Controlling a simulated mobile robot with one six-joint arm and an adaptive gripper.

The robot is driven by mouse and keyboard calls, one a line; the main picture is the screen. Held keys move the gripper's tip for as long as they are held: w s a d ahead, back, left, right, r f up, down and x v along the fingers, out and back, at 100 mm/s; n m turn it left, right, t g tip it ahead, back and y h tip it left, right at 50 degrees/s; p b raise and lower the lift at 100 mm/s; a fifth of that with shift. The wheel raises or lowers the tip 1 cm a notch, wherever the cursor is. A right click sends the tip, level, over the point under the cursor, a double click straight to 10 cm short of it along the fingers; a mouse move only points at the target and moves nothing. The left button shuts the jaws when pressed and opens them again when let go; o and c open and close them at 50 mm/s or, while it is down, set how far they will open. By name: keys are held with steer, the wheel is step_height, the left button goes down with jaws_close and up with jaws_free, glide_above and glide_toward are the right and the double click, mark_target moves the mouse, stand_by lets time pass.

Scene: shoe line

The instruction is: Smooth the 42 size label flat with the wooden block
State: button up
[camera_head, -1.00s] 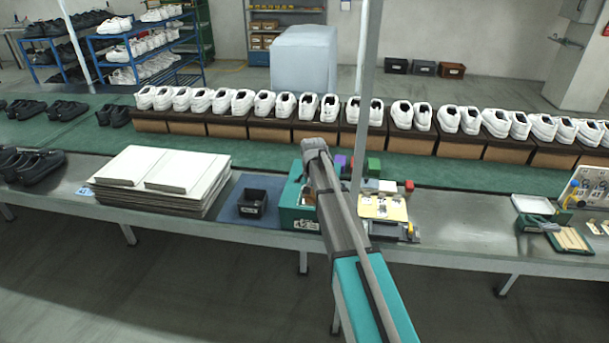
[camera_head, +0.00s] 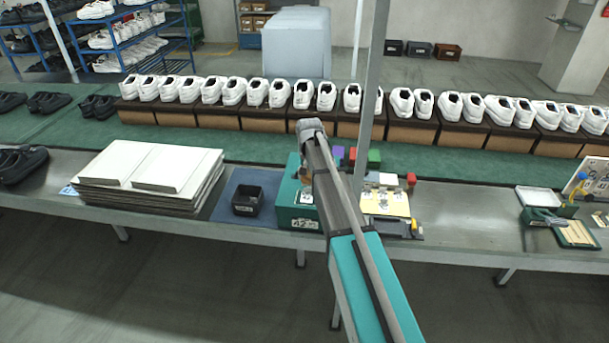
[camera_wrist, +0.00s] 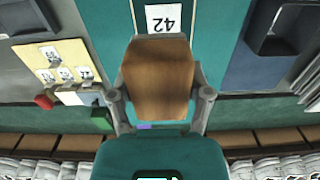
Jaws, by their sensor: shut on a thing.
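My gripper (camera_wrist: 161,94) is shut on the wooden block (camera_wrist: 157,70), a brown block held between its two fingers in the wrist view. A white label reading 42 (camera_wrist: 163,18) shows upside down on a teal surface, just above the block in that view. The block's edge is close to the label; I cannot tell whether they touch.
A black bin (camera_head: 247,200) on a blue mat and a stack of white boards (camera_head: 150,170) stand left of the teal box. A yellow card (camera_head: 386,204) and small coloured blocks lie to its right. White shoes on brown boxes line the green belt behind.

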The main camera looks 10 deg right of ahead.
mark_target(306, 205)
steer(key=shift+a+f, duration=0.1)
steer(key=shift+a, duration=0.1)
steer(key=shift+f, duration=0.1)
steer(key=shift+a+f+b, duration=0.1)
steer(key=shift+f+b, duration=0.25)
steer(key=shift+b, duration=0.2)
step_height(306, 205, down, 5)
steer(key=b, duration=0.5)
steer(key=shift+f+b, duration=0.95)
stand_by(0.9)
steer(key=shift+s, duration=0.1)
steer(key=shift+s+a, duration=0.3)
steer(key=shift+s, duration=0.6)
steer(key=shift+s+a, duration=0.3)
steer(key=shift+s, duration=0.6)
steer(key=shift+f, duration=0.1)
